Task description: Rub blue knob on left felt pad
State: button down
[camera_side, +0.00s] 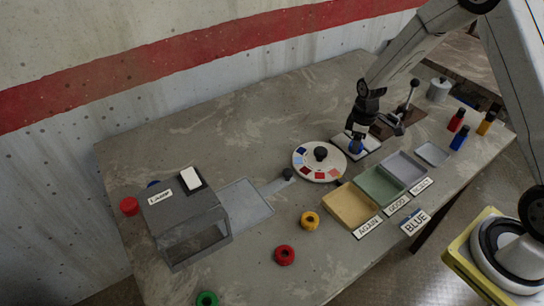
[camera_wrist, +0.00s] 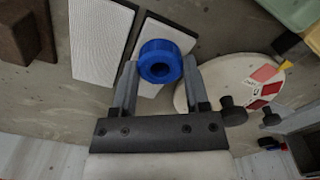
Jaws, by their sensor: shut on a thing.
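My gripper (camera_wrist: 158,80) is shut on the blue knob (camera_wrist: 160,62), a ring-shaped piece with a hole, held between the two fingers. The knob also shows in the side view (camera_side: 355,147), below the gripper (camera_side: 356,137). Two white pads with dark edges lie side by side in the wrist view. The knob overlaps the pad nearer the round disc (camera_wrist: 153,32); this pad shows in the side view (camera_side: 370,142), partly hidden by gripper and knob. The other pad (camera_wrist: 100,40) is clear of the knob. I cannot tell whether the knob touches the pad.
A round disc with coloured patches (camera_side: 308,172) stands close to the left. Yellow, green and grey trays (camera_side: 350,205) lie in front. A lever fixture (camera_side: 402,115) is right of the gripper. A grey lamp box (camera_side: 185,225) and several coloured knobs are farther left.

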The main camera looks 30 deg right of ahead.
jog(key=shift+w, duration=0.55)
jog(key=shift+w, duration=0.15)
jog(key=shift+w, duration=0.55)
jog(key=shift+r, duration=3.05)
